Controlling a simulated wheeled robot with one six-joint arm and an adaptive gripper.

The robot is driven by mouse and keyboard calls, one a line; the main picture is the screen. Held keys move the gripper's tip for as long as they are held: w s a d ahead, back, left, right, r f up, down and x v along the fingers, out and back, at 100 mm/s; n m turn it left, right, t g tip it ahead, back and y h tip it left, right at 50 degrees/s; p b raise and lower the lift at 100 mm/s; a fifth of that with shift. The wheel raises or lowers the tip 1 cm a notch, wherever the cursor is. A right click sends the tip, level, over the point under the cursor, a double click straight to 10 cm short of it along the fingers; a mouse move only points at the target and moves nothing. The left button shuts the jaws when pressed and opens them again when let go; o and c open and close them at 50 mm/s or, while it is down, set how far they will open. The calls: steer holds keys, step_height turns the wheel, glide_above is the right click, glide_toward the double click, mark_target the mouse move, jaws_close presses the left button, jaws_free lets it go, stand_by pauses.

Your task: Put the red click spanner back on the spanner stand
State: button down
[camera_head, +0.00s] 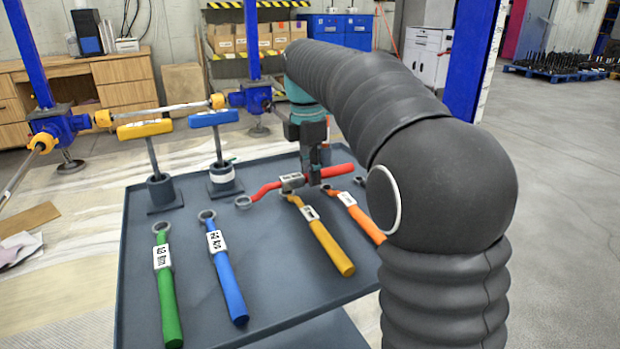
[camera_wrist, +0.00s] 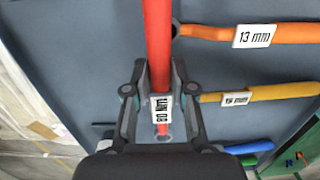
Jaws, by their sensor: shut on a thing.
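The red click spanner (camera_head: 337,171) lies crosswise in my gripper (camera_head: 311,176) over the back right of the dark grey tray-like top (camera_head: 272,265). Its ring end points left. In the wrist view my gripper (camera_wrist: 161,78) is shut around the red spanner (camera_wrist: 157,35) near its white label, with a finger on each side. The handle runs towards the top of that view, and the ring shows low between the fingers. I cannot tell whether the spanner touches the surface. No separate spanner stand is clear; the grey top bears the other spanners.
Green (camera_head: 168,295), blue (camera_head: 227,277), mustard (camera_head: 326,240) and orange (camera_head: 359,218) spanners lie on the top. Yellow (camera_head: 150,165) and blue (camera_head: 218,150) T-handled tools stand upright at its back left. A bare strip lies between the blue and mustard spanners.

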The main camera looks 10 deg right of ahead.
steer(key=shift+f, duration=0.6)
steer(key=c, duration=1)
jaws_free()
steer(key=shift+o, duration=0.2)
step_height(320, 180, up, 12)
steer(key=p, duration=0.3)
steer(key=shift+a, duration=0.3)
steer(key=shift+s, duration=0.1)
